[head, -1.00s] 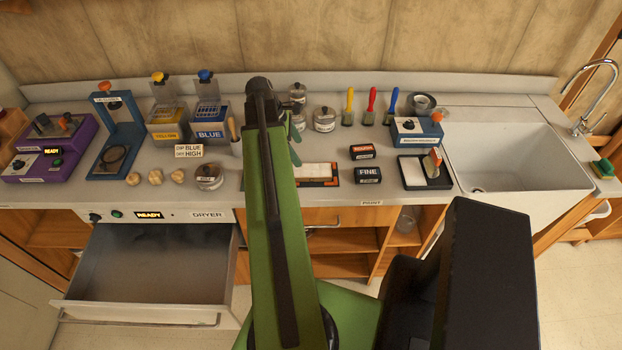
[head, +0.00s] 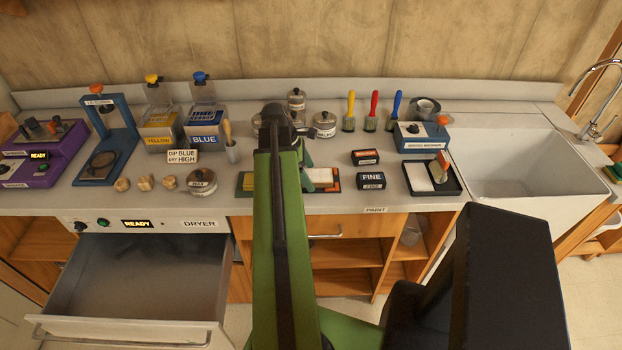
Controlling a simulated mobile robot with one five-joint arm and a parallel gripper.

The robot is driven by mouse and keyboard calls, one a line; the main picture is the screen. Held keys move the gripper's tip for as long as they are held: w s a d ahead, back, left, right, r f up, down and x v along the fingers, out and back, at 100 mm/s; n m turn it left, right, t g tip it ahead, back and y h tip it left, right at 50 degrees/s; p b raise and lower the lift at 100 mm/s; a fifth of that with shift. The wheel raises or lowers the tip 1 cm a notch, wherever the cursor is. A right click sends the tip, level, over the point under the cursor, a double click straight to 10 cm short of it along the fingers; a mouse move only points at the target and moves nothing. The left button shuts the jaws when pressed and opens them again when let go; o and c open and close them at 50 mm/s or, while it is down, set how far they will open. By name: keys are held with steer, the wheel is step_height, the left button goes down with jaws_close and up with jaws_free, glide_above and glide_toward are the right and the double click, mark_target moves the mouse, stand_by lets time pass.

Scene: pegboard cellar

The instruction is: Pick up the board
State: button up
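A pale, flat piece that may be the board (head: 319,176) lies on an orange and black mat (head: 334,185) at the middle of the counter. My arm hides the left part of the mat, and a yellow-green edge shows on the arm's other side. My gripper (head: 306,153) is at the far end of my green arm, just above and behind the pale piece in the picture. One dark green finger shows. The rest is hidden by the arm, so I cannot tell whether it is open or holds anything.
The dryer drawer (head: 130,285) stands open at front left. A round tin (head: 202,182) and a sign (head: 183,156) stand left. Jars (head: 324,124) stand behind.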

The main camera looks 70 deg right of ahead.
mark_target(310, 176)
steer(key=c, duration=1.5)
steer(key=shift+o, duration=0.2)
steer(key=shift+r, duration=0.1)
steer(key=shift+r+p, duration=0.6)
steer(key=shift+p, duration=0.1)
steer(key=r+p, duration=0.4)
steer(key=shift+s, duration=0.2)
steer(key=s+d+r+p, duration=0.1)
steer(key=s+r+p, duration=0.4)
steer(key=s, duration=0.6)
steer(key=shift+d+r, duration=0.2)
steer(key=shift+r, duration=0.05)
